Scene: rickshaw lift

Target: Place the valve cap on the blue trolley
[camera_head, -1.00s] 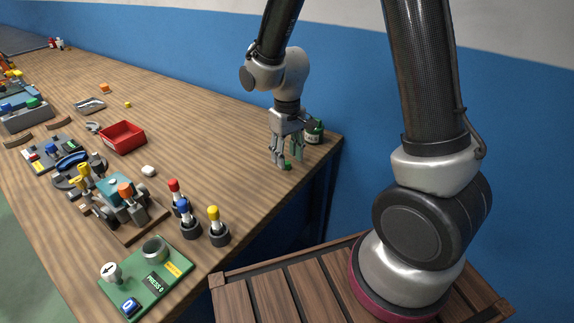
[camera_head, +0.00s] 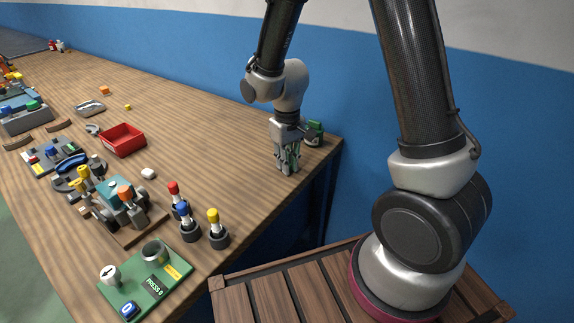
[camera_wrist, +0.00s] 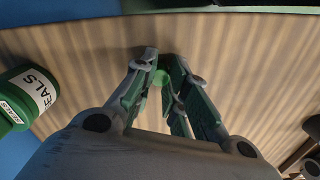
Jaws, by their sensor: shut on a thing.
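My gripper (camera_head: 287,168) points down at the table top near its right end. In the wrist view, my gripper (camera_wrist: 165,68) has its fingers closed in on a small bright green piece (camera_wrist: 164,79), which I take for the valve cap. It is at table level, and I cannot tell whether it still touches the wood. The fingers hide most of it, and in the head view it is hidden. I cannot make out a blue trolley for certain. A teal-topped block (camera_head: 114,187) sits on a brown board at the left.
A green container labelled SEALS (camera_wrist: 30,92) stands close beside my gripper. On the table (camera_head: 215,130) are a red tray (camera_head: 123,140), red, blue and yellow-topped posts (camera_head: 217,232) and a green PRESS panel (camera_head: 150,283). A blue wall (camera_head: 345,105) rises behind. The middle of the table is clear.

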